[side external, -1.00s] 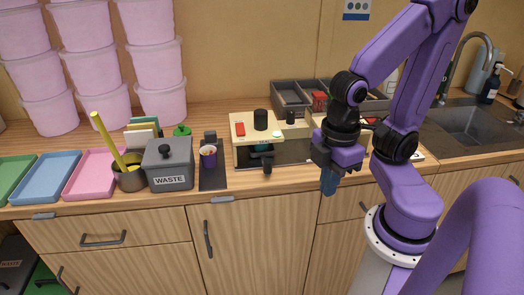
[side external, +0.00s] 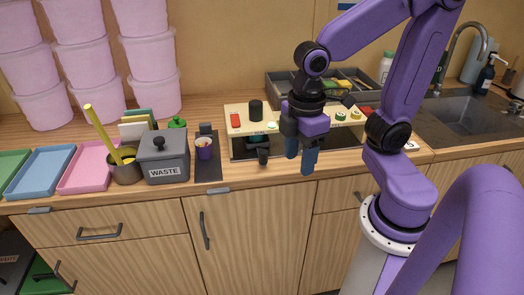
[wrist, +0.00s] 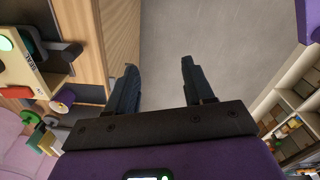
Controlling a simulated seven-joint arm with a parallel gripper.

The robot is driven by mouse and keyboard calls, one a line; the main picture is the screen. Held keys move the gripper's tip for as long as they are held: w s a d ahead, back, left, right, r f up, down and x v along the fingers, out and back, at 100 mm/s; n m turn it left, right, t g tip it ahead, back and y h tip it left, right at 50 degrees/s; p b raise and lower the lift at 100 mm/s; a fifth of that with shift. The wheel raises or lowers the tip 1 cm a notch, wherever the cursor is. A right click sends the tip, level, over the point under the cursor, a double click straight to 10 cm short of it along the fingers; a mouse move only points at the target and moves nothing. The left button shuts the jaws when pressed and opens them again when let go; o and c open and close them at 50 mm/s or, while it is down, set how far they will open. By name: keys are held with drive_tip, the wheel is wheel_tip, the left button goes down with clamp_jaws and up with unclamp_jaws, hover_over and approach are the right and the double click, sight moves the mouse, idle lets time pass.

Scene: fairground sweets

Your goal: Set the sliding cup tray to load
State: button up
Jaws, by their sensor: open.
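The beige-topped machine (side external: 290,108) stands on the counter with a red switch (side external: 235,121), a black knob (side external: 256,110) and small buttons on top. A black handle (side external: 263,157) sticks out at its front left. To its left lies a dark flat strip (side external: 208,174) bearing a purple cup (side external: 204,150); I cannot tell whether this strip is the sliding tray. My gripper (side external: 300,160) is open and empty, pointing down in front of the machine, right of the handle. The wrist view shows its fingers (wrist: 158,75) apart, with the cup (wrist: 63,100) at left.
A grey waste bin (side external: 164,160), a pot (side external: 126,168) with a yellow stick, and a pink tray (side external: 88,168) stand farther left. A divided grey box (side external: 285,90) is behind the machine. The sink (side external: 455,120) is at right. Open floor lies in front of the counter.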

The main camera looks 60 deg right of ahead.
drive_tip(key=w+d+r, duration=0.2)
drive_tip(key=w+r, duration=0.1)
drive_tip(key=w, duration=0.5)
wheel_tip(320, 180, up, 3)
hover_over(264, 151)
wheel_tip(264, 151, down, 18)
drive_tip(key=shift+w+a+r, duration=0.1)
clamp_jaws()
